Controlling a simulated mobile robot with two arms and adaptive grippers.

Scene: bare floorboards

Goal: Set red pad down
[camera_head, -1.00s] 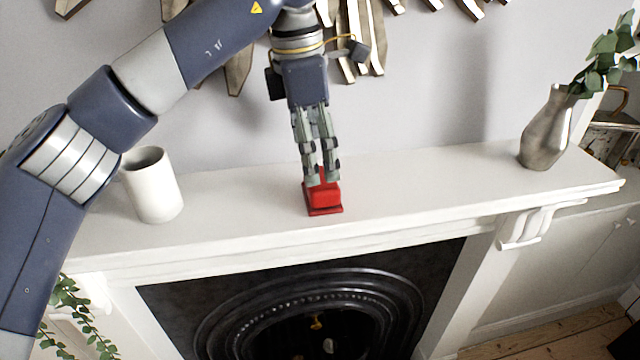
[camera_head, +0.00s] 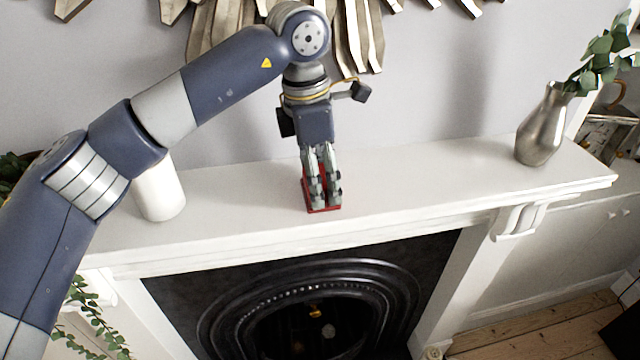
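The red pad (camera_head: 311,208) rests on the white mantel shelf, near the middle. Only its flat lower edge and a thin strip beside the fingers show. My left gripper (camera_head: 324,205) points straight down over it, with its fingertips low at the pad. The fingers hide most of the pad's upper part. They stand close together, and I cannot tell whether they grip it or are only around it. My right gripper is not in view.
A white cylindrical vase (camera_head: 161,195) stands at the left of the mantel (camera_head: 420,190), partly behind my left arm. A metal vase (camera_head: 541,135) with leaves stands at the right end. The shelf between pad and metal vase is clear. A dark fireplace (camera_head: 210,290) lies below.

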